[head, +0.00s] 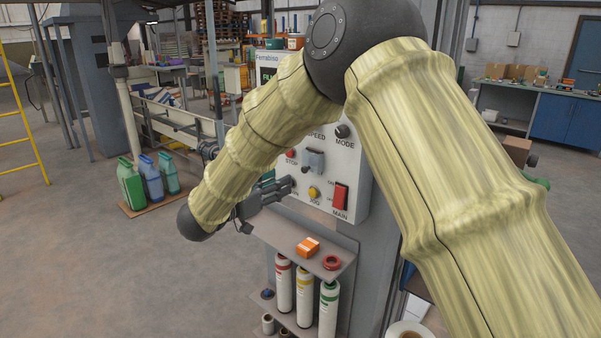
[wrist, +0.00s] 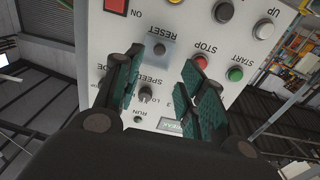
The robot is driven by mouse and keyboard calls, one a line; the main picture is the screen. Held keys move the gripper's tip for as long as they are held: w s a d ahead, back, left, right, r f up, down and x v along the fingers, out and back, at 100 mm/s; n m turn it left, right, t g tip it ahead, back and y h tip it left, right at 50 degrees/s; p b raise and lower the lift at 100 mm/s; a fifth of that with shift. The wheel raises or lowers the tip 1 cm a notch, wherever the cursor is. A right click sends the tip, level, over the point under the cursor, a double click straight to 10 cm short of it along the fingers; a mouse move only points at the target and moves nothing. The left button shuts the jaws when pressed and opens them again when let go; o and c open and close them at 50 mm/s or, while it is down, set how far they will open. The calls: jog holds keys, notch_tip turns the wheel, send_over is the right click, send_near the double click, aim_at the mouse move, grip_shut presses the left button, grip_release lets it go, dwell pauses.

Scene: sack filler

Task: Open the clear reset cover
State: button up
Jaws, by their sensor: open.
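The clear reset cover (wrist: 159,53) is a small bluish see-through square by the RESET label in the wrist view. It looks closed over its button, though the view is too small to be sure. In the head view it shows as a grey-blue patch (head: 315,160) on the panel, right of the red STOP button. My gripper (wrist: 166,72) is open and empty, its dark green finger pads spread apart, with the cover beyond and between the fingertips. In the head view my gripper (head: 285,188) is in front of the panel, below and left of the cover.
The control panel (head: 350,195) carries a red MAIN switch (head: 340,197), a yellow JOG button (head: 314,192) and a MODE knob (head: 342,131). A SPEED knob (wrist: 146,92) lies near the fingers. Below, a shelf (head: 285,236) holds an orange box (head: 307,247) and a red ring (head: 331,263).

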aim_at(303, 170)
jog(key=p+x, duration=0.2)
jog(key=x, duration=0.8)
jog(key=shift+d, duration=0.1)
grip_shut()
